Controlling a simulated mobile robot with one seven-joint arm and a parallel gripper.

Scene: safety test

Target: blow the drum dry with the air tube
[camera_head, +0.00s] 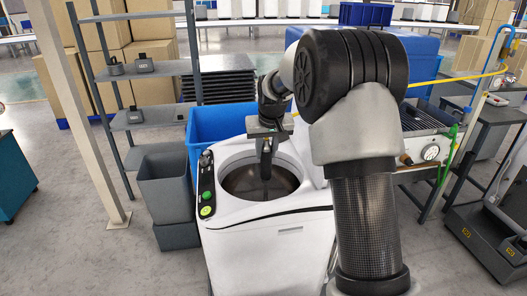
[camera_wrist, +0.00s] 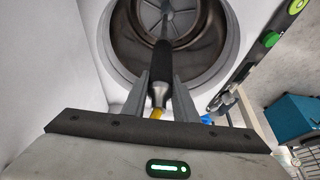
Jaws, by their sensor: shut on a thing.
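The drum (camera_head: 258,182) is a dark metal bowl in the round opening of a white machine (camera_head: 275,245); it also shows in the wrist view (camera_wrist: 135,42). My gripper (camera_head: 267,160) points down over the drum opening. In the wrist view my gripper (camera_wrist: 160,85) is shut on the air tube (camera_wrist: 161,65), a black grip with a metal collar. The tube's far end points into the drum. A bit of yellow shows at its near end. In the head view the tube is hard to tell from my fingers.
A yellow hose (camera_head: 455,79) runs from behind my arm to a stand on the right. Green buttons (camera_head: 206,211) sit on the machine's left edge. A blue bin (camera_head: 215,122) stands behind it, grey bins (camera_head: 165,185) to its left. A bench with a gauge (camera_head: 431,153) is at right.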

